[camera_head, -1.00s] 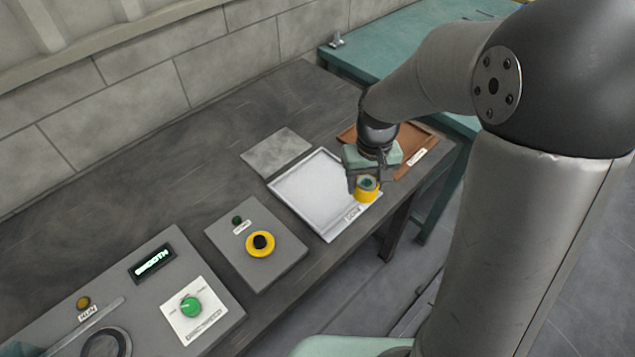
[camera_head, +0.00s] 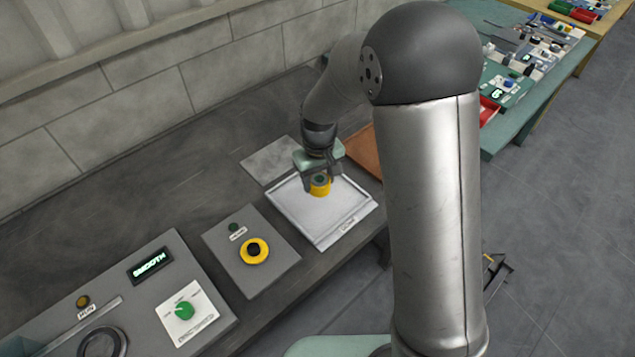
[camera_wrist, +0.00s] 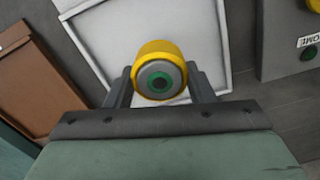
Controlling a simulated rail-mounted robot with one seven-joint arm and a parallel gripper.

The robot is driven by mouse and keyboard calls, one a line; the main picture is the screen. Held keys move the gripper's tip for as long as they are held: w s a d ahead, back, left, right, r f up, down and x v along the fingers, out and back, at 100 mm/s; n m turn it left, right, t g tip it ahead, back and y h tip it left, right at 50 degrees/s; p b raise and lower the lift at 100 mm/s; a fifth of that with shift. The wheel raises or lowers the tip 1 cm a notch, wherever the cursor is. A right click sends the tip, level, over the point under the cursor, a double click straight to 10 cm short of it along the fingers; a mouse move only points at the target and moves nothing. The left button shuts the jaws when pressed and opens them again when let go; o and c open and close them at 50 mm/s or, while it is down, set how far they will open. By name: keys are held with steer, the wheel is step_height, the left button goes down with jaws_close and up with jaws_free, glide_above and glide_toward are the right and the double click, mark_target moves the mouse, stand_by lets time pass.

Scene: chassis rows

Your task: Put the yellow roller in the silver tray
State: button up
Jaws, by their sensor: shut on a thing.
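The yellow roller (camera_head: 320,188) has a grey and green end with a dark centre. My gripper (camera_head: 321,180) is shut on it, and in the wrist view the roller (camera_wrist: 157,50) sits between the two fingers (camera_wrist: 160,85). The silver tray (camera_head: 318,236) is a shallow, light square with a low rim and a label on its front edge. In the head view my gripper and the roller are over the back part of the tray. The tray (camera_wrist: 100,30) lies behind the roller in the wrist view. Whether the roller touches the tray floor I cannot tell.
A brown tray (camera_head: 365,155) stands right of the silver tray, partly hidden by my arm. A grey plate (camera_head: 268,160) lies behind it. A grey box with a yellow-ringed black button (camera_head: 254,251) stands to the left, beside a panel with a green knob (camera_head: 185,310).

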mark_target(318, 186)
steer(key=shift+w+a+f, duration=0.1)
steer(key=shift+w+f, duration=0.6)
steer(key=shift+f, duration=0.1)
steer(key=shift+f+p, duration=0.3)
steer(key=shift+f, duration=1.3)
steer(key=shift+f, duration=0.2)
steer(key=o, duration=1.1)
steer(key=shift+r, duration=0.1)
